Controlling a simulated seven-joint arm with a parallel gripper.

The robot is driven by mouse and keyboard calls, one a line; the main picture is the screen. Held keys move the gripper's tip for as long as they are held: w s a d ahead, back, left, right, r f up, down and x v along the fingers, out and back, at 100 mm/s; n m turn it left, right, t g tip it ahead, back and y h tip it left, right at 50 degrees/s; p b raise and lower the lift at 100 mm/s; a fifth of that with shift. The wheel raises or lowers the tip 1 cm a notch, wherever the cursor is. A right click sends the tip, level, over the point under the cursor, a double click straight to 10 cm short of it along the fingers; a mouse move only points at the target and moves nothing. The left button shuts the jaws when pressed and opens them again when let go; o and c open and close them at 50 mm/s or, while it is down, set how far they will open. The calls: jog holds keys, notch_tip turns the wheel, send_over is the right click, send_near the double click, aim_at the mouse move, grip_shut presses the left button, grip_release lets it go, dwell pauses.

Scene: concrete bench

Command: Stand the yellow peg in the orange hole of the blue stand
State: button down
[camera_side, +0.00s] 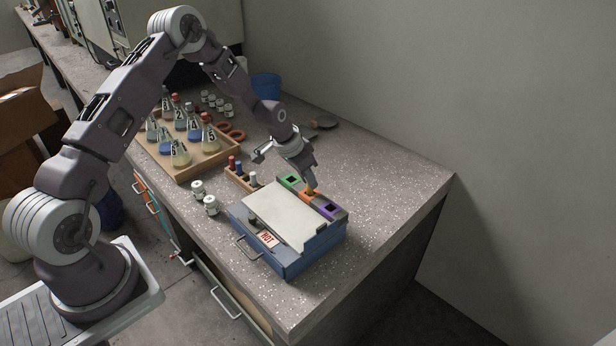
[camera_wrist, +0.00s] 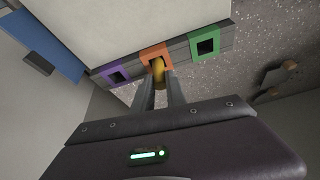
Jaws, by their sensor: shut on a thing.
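The blue stand (camera_side: 284,262) sits near the bench's front edge, with a pale lid on top and a "HOT" label on its front. Along its back runs a strip with a green-framed hole (camera_wrist: 206,46), an orange-framed hole (camera_wrist: 152,51) and a purple-framed hole (camera_wrist: 117,77). My gripper (camera_wrist: 160,84) is shut on the yellow peg (camera_wrist: 158,70), right at the orange frame. In the side view the peg (camera_side: 310,191) shows just under the fingertips at the orange square. The fingers hide part of it, and I cannot tell how deep it sits.
White jars (camera_side: 211,205) stand nearby. A wooden tray (camera_side: 185,170) of numbered flasks is farther back. The bench right of the stand is clear.

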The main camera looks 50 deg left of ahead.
jog(key=shift+f, duration=0.25)
jog(key=c, duration=1.3)
grip_release()
jog(key=v, duration=0.7)
